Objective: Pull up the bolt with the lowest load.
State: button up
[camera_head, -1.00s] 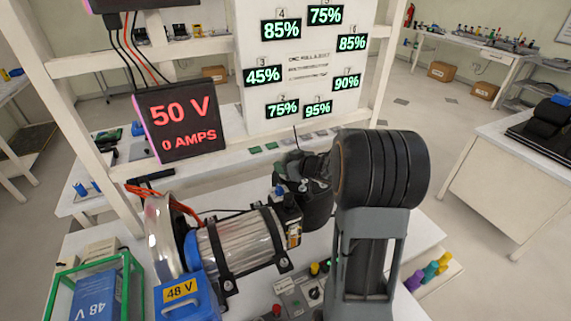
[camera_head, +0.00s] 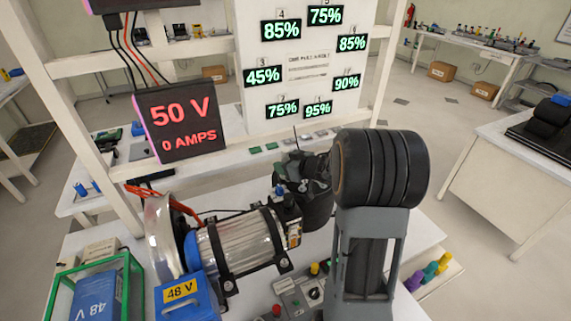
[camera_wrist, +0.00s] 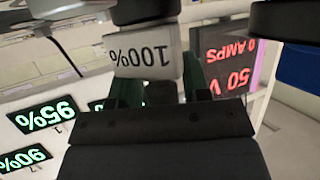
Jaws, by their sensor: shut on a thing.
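A white panel (camera_head: 308,120) at the top middle of the head view carries several green load readouts. The lowest is the 45% readout (camera_head: 263,76), marked 3, at its left; the others read 75% to 95%. My gripper (camera_wrist: 160,88) shows in the wrist view, its dark green fingers shut on a pale grey block marked 100% (camera_wrist: 146,54), seen upside down. The block's lower part is hidden by the gripper. In the head view I cannot make out the fingers or the block. I cannot pick out single bolts in either view.
A clear cylinder rig (camera_head: 238,243) lies on the bench, beside a blue 48 V box (camera_head: 180,298) and a green-framed case (camera_head: 62,276). A screen (camera_head: 183,121) reads 50 V, 0 AMPS. My arm covers the middle.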

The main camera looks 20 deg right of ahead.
aim_at(286, 149)
jog(key=shift+r+p, duration=0.5)
jog(key=shift+p, duration=0.25)
jog(key=shift+r+p, duration=1.1)
jog(key=shift+r, duration=1.8)
jog(key=shift+d, duration=0.15)
